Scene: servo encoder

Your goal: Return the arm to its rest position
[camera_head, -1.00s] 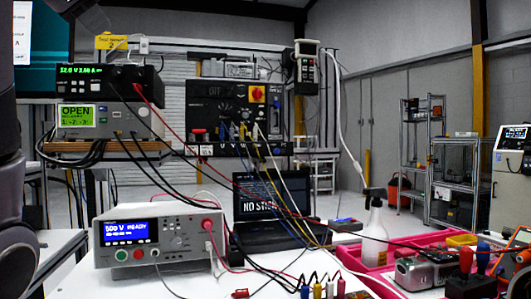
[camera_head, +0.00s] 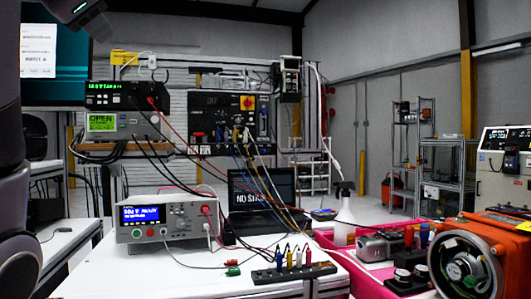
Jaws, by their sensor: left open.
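My left arm comes in along the left edge. Its dark end with the left gripper (camera_head: 92,18) shows only in part at the top left, high above the bench and clear of the instruments. The gripper is open and nothing is seen in it; its fingertips are hard to make out. The right gripper is not in view. On the white bench, a black terminal strip (camera_head: 292,273) carries blue, yellow, white and red plugs. A white tester (camera_head: 168,217) with a lit blue screen stands behind.
A laptop (camera_head: 262,188) and a black panel (camera_head: 227,120) stand behind, with loose cables between. Stacked instruments (camera_head: 113,122) stand at the left below my arm. An orange unit (camera_head: 478,235) fills the lower right.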

